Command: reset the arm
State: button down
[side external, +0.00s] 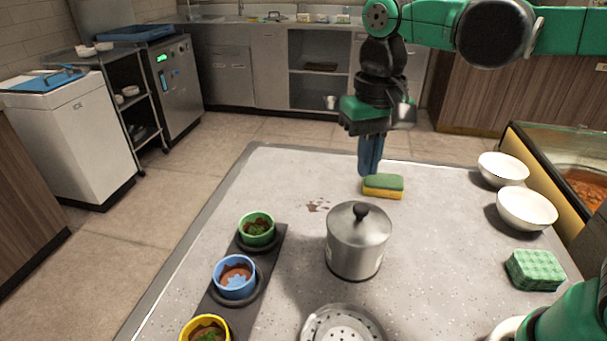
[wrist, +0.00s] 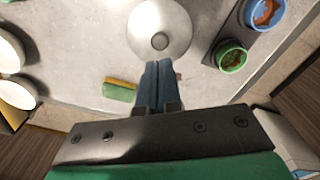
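My gripper (side external: 370,156) hangs above the far part of the grey table (side external: 290,180), pointing down, next to a green and yellow sponge (side external: 383,186). Its two blue fingers look pressed together with nothing between them. In the wrist view my gripper (wrist: 158,68) also looks shut, and the sponge (wrist: 120,90) lies to the left of the fingers. I cannot tell the exact height of the fingertips above the table.
A lidded metal pot (side external: 357,240) stands mid-table. Green (side external: 257,230), blue (side external: 235,277) and yellow (side external: 205,330) sauce cups sit on a dark rack at left. Two white bowls (side external: 526,208) and a green checked sponge (side external: 535,270) are at right. A brown smear (side external: 317,206) marks the table.

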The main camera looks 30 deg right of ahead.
jog(key=shift+r, duration=0.65)
jog(key=s+d+f+n+t, duration=0.2)
jog(key=d+f+n+t, duration=0.1)
jog(key=d+f+t, duration=0.2)
jog(key=shift+s+d+t, duration=0.3)
jog(key=shift+d+t, duration=0.05)
jog(key=shift+t, duration=0.75)
